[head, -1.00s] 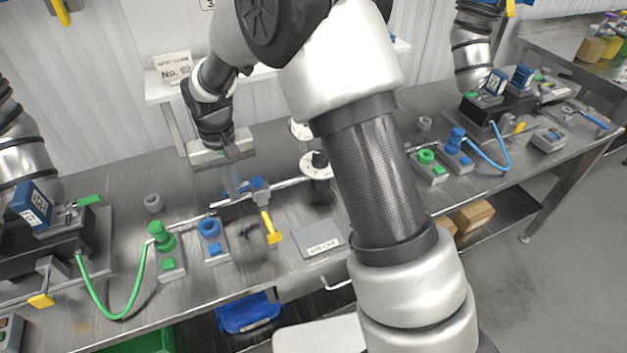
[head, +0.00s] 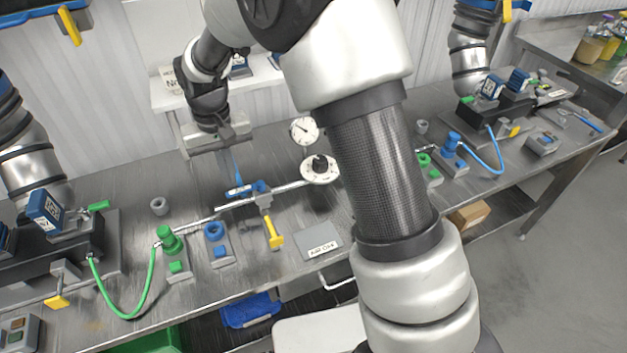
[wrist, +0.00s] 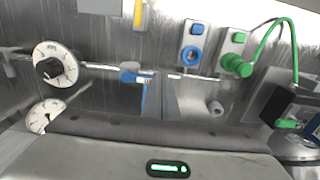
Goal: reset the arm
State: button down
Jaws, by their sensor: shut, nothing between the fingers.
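My gripper (head: 238,180) hangs over the steel bench at the left of centre in the head view, below my dark wrist. Its narrow fingers point down and are closed together with nothing between them. In the wrist view the fingers (wrist: 158,92) show in the middle. They overlap a blue fitting (head: 260,187) on the horizontal metal pipe; whether they touch it I cannot tell. My arm's large links cross the middle of the head view and hide part of the bench.
A round white dial (head: 319,170) and a gauge (head: 304,130) stand right of the gripper. Green (head: 170,241) and blue (head: 214,232) knob stations stand left on the bench. A green hose (head: 125,314) loops at the front left.

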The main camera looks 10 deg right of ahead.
dwell(0.4)
jog(key=s+d+r+m+t, duration=0.1)
jog(key=s+d+r, duration=0.3)
jog(key=d+r, duration=0.3)
jog(key=s+d+r+t, duration=0.25)
jog(key=d+r, duration=0.25)
jog(key=r, duration=0.4)
jog(key=s+d+r+t, duration=0.1)
jog(key=s+d+r, duration=0.1)
jog(key=s+d, duration=0.2)
jog(key=s+d+r+m+t+p, duration=0.1)
jog(key=s+d, duration=0.3)
jog(key=s, duration=0.7)
jog(key=shift+s+d+r, duration=0.25)
jog(key=shift+d+r, duration=0.1)
jog(key=shift+r, duration=0.5)
